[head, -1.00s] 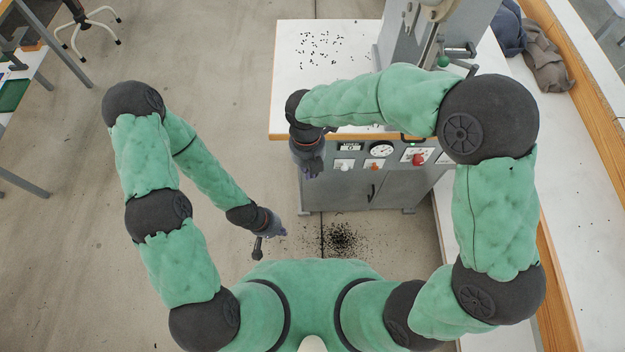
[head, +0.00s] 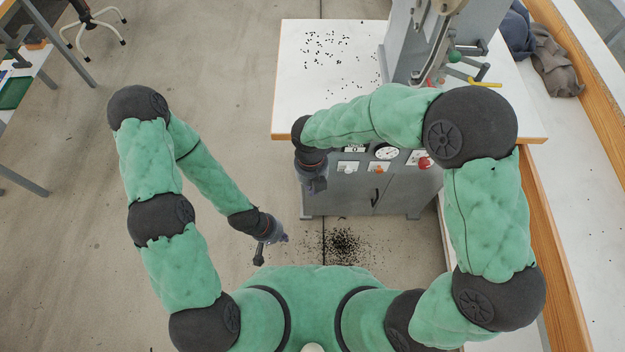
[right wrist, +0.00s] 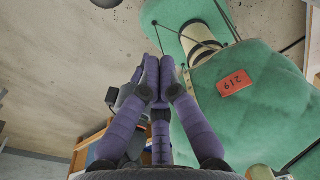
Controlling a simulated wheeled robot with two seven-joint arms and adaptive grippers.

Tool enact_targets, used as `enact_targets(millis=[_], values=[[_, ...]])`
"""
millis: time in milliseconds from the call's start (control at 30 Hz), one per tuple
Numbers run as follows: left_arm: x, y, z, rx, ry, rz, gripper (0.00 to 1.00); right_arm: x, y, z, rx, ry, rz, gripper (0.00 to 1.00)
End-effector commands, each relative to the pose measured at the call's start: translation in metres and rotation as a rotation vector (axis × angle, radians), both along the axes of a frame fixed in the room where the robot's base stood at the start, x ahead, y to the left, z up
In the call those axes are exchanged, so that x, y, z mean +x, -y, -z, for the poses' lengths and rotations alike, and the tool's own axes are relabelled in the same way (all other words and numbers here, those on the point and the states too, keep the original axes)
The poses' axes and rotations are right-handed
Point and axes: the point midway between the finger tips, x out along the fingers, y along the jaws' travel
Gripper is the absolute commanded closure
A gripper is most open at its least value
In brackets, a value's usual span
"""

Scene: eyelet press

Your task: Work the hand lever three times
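The grey press (head: 400,45) stands on the white-topped bench. A green ball knob (head: 454,56) and a yellow bar-shaped handle (head: 486,84) show at its right side; I cannot tell which belongs to the hand lever. My right forearm and elbow cover the area in front of the press. My right gripper (head: 313,185) hangs before the bench's front panel, away from both. In the right wrist view its purple fingers (right wrist: 159,62) are together with nothing seen between them. My left gripper (head: 280,239) is low over the floor, away from the press; its finger opening is too small to judge.
The bench top (head: 300,85) carries scattered small black bits; more lie on the floor (head: 343,243). The front panel has a gauge (head: 386,153) and a red knob (head: 425,163). A white side table (head: 580,190) with a wooden edge bounds the right.

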Motion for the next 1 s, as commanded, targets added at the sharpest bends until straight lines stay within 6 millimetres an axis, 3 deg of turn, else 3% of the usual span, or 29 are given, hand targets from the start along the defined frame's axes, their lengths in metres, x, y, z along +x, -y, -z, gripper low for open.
enact_targets(millis=[100,200,400,833,1000], values=[[0.0,0.0,0.012,0.0,0.0,0.0,1.0,-0.001,0.001,0.025,-0.001,-0.001,0.001,1.0],[0.0,0.0,0.017,0.0,0.0,0.0,1.0,0.017,0.003,0.026,0.0,0.002,0.004,1.0],[0.0,0.0,0.023,0.0,0.0,0.0,1.0,0.033,0.006,0.03,0.0,0.0,0.003,1.0],[0.0,0.0,0.023,0.0,0.0,0.0,1.0,0.036,0.007,0.03,0.0,0.0,0.001,1.0],[0.0,0.0,0.012,0.0,0.0,0.0,1.0,0.042,0.007,0.023,0.0,0.0,0.001,1.0]])
